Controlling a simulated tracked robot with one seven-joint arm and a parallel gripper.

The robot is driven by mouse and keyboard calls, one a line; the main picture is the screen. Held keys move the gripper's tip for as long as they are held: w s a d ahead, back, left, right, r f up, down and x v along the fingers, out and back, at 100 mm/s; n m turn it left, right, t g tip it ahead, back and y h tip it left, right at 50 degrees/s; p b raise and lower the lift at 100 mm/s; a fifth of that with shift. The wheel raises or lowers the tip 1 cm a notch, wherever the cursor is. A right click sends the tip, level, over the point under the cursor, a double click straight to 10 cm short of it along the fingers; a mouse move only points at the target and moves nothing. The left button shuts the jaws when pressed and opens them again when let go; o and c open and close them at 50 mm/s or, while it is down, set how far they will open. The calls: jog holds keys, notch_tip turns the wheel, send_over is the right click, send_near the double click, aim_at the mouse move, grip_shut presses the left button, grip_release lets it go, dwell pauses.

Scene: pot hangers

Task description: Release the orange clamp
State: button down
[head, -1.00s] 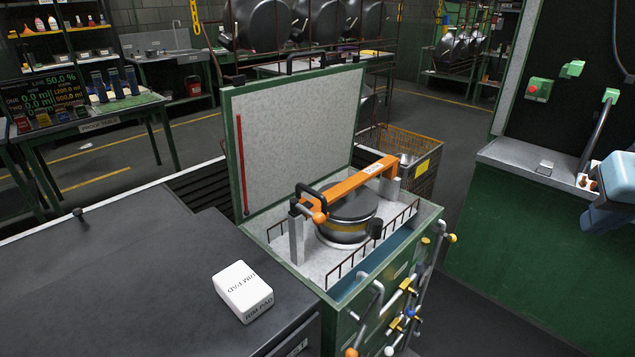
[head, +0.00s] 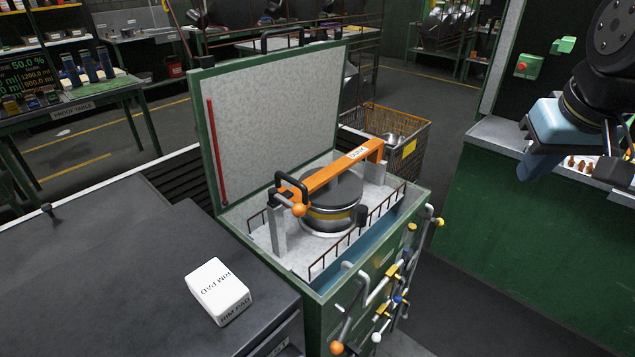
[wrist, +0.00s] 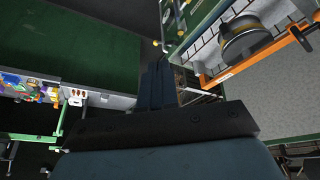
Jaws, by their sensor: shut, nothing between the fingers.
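The orange clamp (head: 327,178) is a bar lying across the top of a dark round pot (head: 335,205) inside an open green box (head: 426,207). It rests between grey posts and has a black handle and an orange ball knob (head: 299,209) at its near left end. In the wrist view the clamp (wrist: 262,55) and pot (wrist: 240,38) show at the upper right. My gripper's dark fingers show in the wrist view (wrist: 158,85), close together and empty, well apart from the clamp.
The box's raised lid (head: 275,120) stands behind the clamp. Wire rails flank the pot, and pipes with coloured knobs (head: 393,270) line the box's right side. A white rim pad (head: 218,290) lies on the dark counter (head: 110,270). A green counter (head: 530,200) stands at right.

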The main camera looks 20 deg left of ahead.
jog(key=w+a+f+n+g+y, duration=0.1)
jog(key=w+a+f+n+g, duration=0.1)
jog(key=a+n, duration=0.4)
jog(key=w+a+f+n+g+y, duration=0.1)
jog(key=w+a+n+g, duration=0.4)
jog(key=a, duration=1.1)
jog(key=w+a+f+n+g+y, duration=0.1)
jog(key=w+a+f+n+g, duration=0.2)
jog(key=a+n, duration=0.4)
jog(key=a+f, duration=0.1)
jog(key=a, duration=0.2)
jog(key=shift+w+a, duration=0.15)
jog(key=shift+a, duration=0.25)
jog(key=x, duration=1)
